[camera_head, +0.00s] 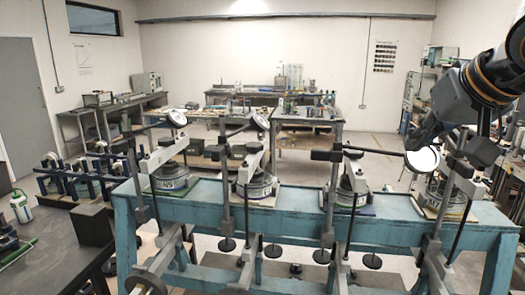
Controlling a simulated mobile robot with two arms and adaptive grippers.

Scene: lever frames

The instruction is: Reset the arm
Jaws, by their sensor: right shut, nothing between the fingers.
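My right gripper (421,139) comes in from the upper right. It is shut and empty, and its fingertips point down and left, close to the white round dial (422,158) of the rightmost lever frame (462,180). I cannot tell whether they touch. Three more lever frames stand to its left: one (347,185), one (254,172) and one (165,155). Each has a grey upright, a round base cell and weight hangers below. My left gripper is not in view.
The frames stand on a long teal bench (296,201) across the front. A dark table (58,262) with a dark block (92,225) is at the lower left. Workbenches with equipment (306,113) line the back. Open floor (377,145) shows behind the teal bench.

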